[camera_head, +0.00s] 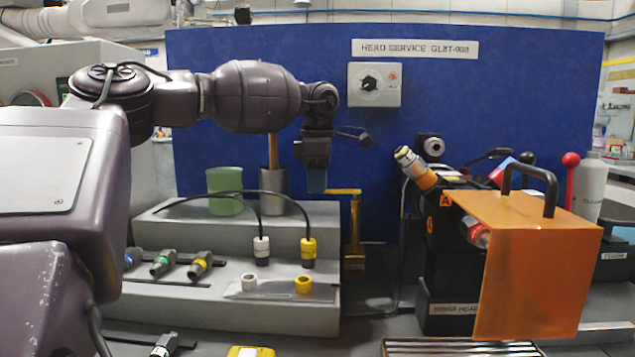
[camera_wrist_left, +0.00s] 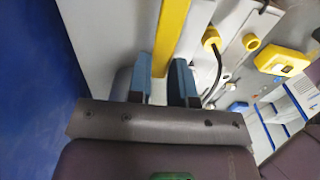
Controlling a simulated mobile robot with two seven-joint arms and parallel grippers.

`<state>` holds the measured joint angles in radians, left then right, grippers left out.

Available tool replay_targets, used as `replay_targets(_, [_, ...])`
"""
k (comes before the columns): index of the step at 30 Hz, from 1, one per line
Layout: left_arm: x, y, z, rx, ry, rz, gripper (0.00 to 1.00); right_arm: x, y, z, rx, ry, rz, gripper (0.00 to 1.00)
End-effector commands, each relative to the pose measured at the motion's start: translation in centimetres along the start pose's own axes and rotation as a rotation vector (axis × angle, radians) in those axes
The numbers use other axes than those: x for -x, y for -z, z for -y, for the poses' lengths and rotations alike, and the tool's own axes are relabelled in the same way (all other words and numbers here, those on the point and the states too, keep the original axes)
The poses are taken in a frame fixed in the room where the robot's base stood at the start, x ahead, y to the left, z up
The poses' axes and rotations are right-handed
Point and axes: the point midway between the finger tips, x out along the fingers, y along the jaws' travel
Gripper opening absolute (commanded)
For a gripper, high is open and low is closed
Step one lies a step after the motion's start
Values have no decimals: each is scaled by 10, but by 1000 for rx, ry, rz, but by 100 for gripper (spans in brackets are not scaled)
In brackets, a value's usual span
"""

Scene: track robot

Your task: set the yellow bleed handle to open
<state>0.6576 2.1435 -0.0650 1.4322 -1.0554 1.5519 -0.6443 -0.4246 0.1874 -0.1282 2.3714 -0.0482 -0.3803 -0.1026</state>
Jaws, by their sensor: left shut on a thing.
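The yellow bleed handle (camera_head: 344,191) shows in the head view as a short, roughly level bar in front of the blue panel, above a yellow upright. My left gripper (camera_head: 317,182) reaches down from above at the bar's left end. In the left wrist view the yellow handle (camera_wrist_left: 171,38) runs between the blue fingertips of my left gripper (camera_wrist_left: 163,82), which is shut on it. The fingers hide the gripped end. My right gripper is not in view.
A grey stepped stand (camera_head: 230,312) with connectors and black cables is below and left of my gripper. A green cup (camera_head: 225,190) and a grey canister (camera_head: 272,192) stand close to its left. An orange cover (camera_head: 535,270) with a black handle stands at the right.

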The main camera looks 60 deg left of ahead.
Motion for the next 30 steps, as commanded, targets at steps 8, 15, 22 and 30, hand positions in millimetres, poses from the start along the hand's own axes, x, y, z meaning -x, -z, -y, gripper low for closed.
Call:
replay_targets(8, [1, 0, 1, 11, -1, 0, 0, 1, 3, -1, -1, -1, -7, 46])
replay_targets(15, [1, 0, 6, 71, 0, 1, 0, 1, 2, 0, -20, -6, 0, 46])
replay_targets(22, [0, -1, 6, 69, 0, 0, 26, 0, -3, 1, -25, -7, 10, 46])
replay_targets(30, [0, -1, 6, 69, 0, 0, 46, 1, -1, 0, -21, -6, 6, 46])
